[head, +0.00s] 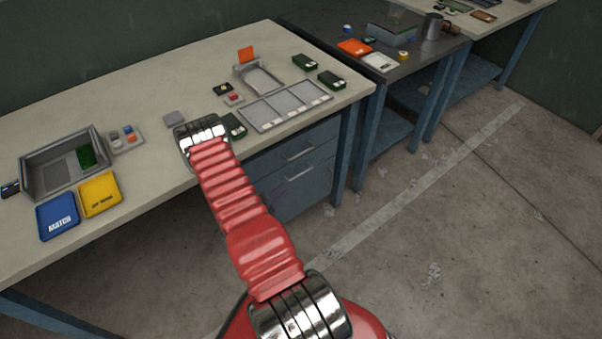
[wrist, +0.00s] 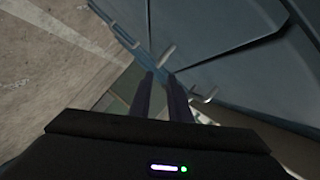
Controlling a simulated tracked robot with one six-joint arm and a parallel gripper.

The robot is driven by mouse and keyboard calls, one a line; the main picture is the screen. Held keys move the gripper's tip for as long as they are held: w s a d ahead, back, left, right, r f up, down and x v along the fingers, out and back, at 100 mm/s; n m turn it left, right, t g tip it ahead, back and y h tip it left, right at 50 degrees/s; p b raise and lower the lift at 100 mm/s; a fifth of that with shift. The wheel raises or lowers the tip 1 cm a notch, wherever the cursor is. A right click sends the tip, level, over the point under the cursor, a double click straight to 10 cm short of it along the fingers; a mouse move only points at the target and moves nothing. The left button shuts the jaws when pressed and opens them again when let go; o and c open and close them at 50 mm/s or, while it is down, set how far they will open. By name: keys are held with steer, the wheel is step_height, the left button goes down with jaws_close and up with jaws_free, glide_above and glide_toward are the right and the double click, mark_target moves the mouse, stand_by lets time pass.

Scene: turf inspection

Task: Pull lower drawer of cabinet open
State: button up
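The blue-grey cabinet (head: 270,160) hangs under the right part of the near workbench. Its upper drawer (head: 312,138) and lower drawer (head: 318,186) each have a pale bar handle, and both fronts look closed. In the wrist view, the cabinet fronts (wrist: 240,75) fill the right side. One bar handle (wrist: 168,52) lies just beyond my fingertips and another (wrist: 206,97) lies to their right; I cannot tell which is the lower one. My gripper (wrist: 160,76) has its two dark fingers apart with nothing between them. In the head view my arm hides the gripper and the cabinet's left part.
The workbench top (head: 150,80) carries a grey bin (head: 62,165), a blue tray (head: 58,216), a yellow tray (head: 100,194) and a sectioned tray (head: 285,106). A blue bench leg (head: 365,135) stands right of the cabinet. The concrete floor (head: 450,220) is open to the right.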

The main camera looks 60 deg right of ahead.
mark_target(302, 173)
steer(key=shift+s+d, duration=0.1)
steer(key=x, duration=1.3)
steer(key=shift+s+d+f, duration=0.1)
steer(key=shift+s+d, duration=0.05)
steer(key=shift+d, duration=0.2)
steer(key=shift+c, duration=0.2)
jaws_close()
